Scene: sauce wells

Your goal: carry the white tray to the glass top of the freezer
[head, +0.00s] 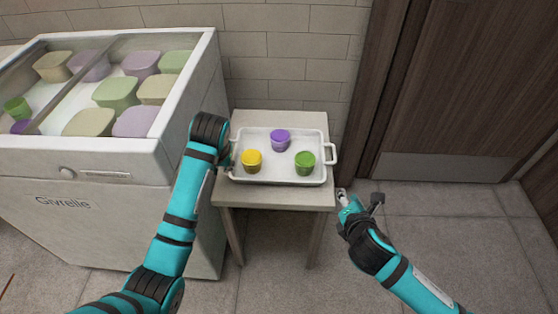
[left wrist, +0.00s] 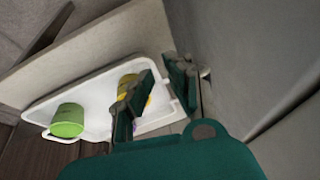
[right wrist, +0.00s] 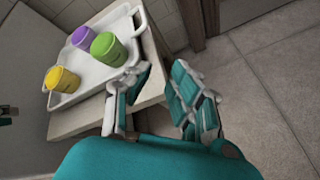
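The white tray (head: 290,181) lies on a small table, with a yellow tub (head: 252,161), a purple tub (head: 280,141) and a green tub (head: 305,163) upright in it. The freezer (head: 90,215) stands to the left, with its glass top (head: 48,100) above the table's height. My left gripper (left wrist: 155,92) is open by the tray's left handle end; my own arm mostly hides it in the head view. My right gripper (head: 358,202) is open, empty and apart from the tray, right of its front right corner.
The small table (head: 270,196) stands close beside the freezer, against a tiled wall (head: 290,65). Several lidded tubs show beneath the freezer's glass. A dark wooden door (head: 460,80) is at the right. The floor in front and to the right is clear.

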